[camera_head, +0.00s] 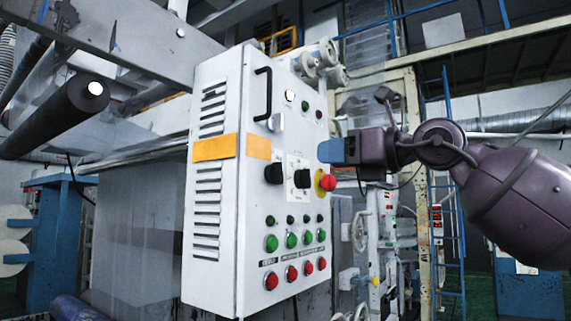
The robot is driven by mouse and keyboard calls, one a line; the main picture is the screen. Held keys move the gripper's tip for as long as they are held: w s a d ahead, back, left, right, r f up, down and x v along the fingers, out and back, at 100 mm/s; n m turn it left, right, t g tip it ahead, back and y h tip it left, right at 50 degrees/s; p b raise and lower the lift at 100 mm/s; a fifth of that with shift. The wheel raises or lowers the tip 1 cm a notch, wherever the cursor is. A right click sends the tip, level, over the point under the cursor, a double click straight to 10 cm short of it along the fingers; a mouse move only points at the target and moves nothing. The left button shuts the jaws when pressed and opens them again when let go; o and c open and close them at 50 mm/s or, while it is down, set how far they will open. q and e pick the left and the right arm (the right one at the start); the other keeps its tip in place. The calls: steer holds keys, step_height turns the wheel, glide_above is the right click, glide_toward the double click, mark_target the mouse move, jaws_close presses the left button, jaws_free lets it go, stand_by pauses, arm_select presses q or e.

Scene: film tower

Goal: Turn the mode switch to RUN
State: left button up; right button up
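A white control cabinet (213,279) stands in the middle, its control face turned to the right. The face carries two black rotary knobs, a left one (274,173) and a middle one (302,178) on a white plate. Their labels are too small to read, so I cannot tell which is the mode switch or where it points. My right gripper (329,152) comes in from the right, its blue fingertips just above and right of the middle knob, seemingly apart from it. The fingers show edge-on as one block, so their gap is hidden. My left gripper is out of view.
A red emergency button (326,182) on yellow sits right of the middle knob, just below my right gripper. Green buttons (291,240) and red buttons (291,273) line the lower face. A black handle (264,94) sticks out above. A dark roller (62,112) is at left.

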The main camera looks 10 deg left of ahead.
mark_target(283, 165)
steer(key=x, duration=0.3)
steer(key=p+x, duration=0.1)
steer(key=x, duration=0.2)
steer(key=p+x, duration=0.1)
steer(key=x, duration=0.2)
steer(key=shift+w+d+f, duration=0.1)
steer(key=shift+w+f, duration=0.05)
steer(key=shift+f, duration=0.15)
steer(key=shift+w+a+p, duration=0.2)
steer(key=shift+a+p, duration=0.15)
steer(key=shift+a, duration=0.3)
steer(key=shift+w+a+f, duration=0.1)
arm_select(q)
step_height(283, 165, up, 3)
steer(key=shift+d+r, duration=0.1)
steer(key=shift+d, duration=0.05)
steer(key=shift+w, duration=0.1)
arm_select(e)
jaws_close()
